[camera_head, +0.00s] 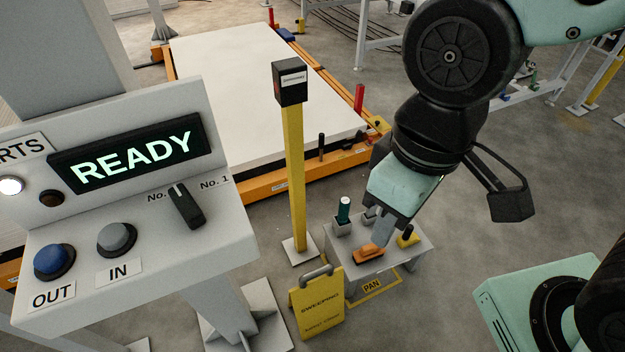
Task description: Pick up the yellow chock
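The yellow chock (408,239) appears to be the small yellow wedge-like piece with a dark top, near the right edge of a small grey table (405,262). My gripper (379,240) points down over this table, left of the yellow piece. Its grey fingertips are just above or behind an orange block (369,254) at the front of the table. I cannot tell whether they touch it. The fingers overlap in this view, so their opening is hidden.
A green-topped item (343,212) stands in a grey holder at the table's back left. A yellow sweeping sign (318,306) stands in front. A yellow post (294,175) rises to the left. A console (130,215) reading READY fills the left.

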